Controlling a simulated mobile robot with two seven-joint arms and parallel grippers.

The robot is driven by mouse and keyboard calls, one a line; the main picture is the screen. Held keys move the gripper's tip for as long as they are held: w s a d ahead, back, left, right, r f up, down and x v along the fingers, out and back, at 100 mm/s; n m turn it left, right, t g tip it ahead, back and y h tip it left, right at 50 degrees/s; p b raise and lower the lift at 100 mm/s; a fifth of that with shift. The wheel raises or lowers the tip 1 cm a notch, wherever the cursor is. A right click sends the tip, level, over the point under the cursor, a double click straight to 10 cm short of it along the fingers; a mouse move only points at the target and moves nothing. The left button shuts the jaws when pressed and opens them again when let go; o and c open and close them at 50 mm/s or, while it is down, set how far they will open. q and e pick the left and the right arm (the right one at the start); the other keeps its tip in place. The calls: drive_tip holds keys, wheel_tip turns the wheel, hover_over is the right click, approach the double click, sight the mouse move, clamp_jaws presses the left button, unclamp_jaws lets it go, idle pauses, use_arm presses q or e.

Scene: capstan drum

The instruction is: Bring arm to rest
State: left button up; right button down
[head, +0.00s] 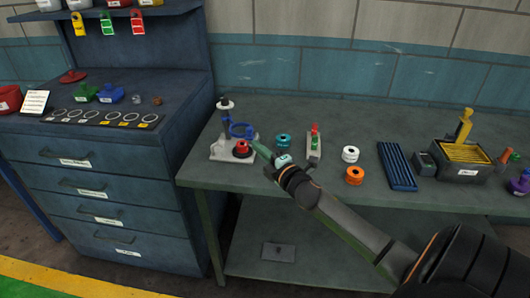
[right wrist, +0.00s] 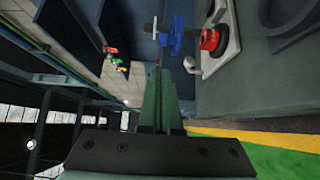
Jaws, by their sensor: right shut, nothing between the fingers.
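My right arm (head: 345,222) comes in from the lower right of the head view and reaches over the table. Its gripper (head: 262,150) has green fingers and is beside the red round part on the white-based fixture (head: 222,150). In the right wrist view the two green fingers (right wrist: 160,95) lie together, with nothing between them. The red part (right wrist: 211,40) and a blue part (right wrist: 178,36) show past the fingertips there, apart from them. My left gripper is in neither view.
The green-grey table (head: 300,180) also holds teal (head: 283,140), white (head: 350,154) and orange (head: 355,175) spools, a dark blue ribbed tray (head: 397,166) and a grey box with yellow slats (head: 465,172). A blue drawer cabinet (head: 110,190) stands at left. A tiled wall rises behind.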

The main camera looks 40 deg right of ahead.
drive_tip(key=shift+s+d, duration=0.15)
drive_tip(key=shift+s, duration=0.4)
drive_tip(key=shift+s+d, duration=0.15)
drive_tip(key=shift+s, duration=0.35)
drive_tip(key=s+a+f+m+g+y, duration=0.1)
drive_tip(key=s+a+f+m+g, duration=0.25)
drive_tip(key=s+a+f, duration=0.5)
drive_tip(key=s+a+f+m+g+y, duration=0.1)
drive_tip(key=s+a+f+m+g, duration=0.3)
drive_tip(key=f, duration=0.7)
drive_tip(key=s+a+f+m+y, duration=0.1)
drive_tip(key=s+a+f+m, duration=0.2)
drive_tip(key=s+a, duration=0.3)
drive_tip(key=s+a+f+m+g+y, duration=0.1)
drive_tip(key=s+a+f+m, duration=0.3)
drive_tip(key=a, duration=0.4)
drive_tip(key=shift+s+a+y, duration=0.2)
drive_tip(key=shift+s+y, duration=0.1)
drive_tip(key=shift+s, duration=0.6)
drive_tip(key=shift+d, duration=0.1)
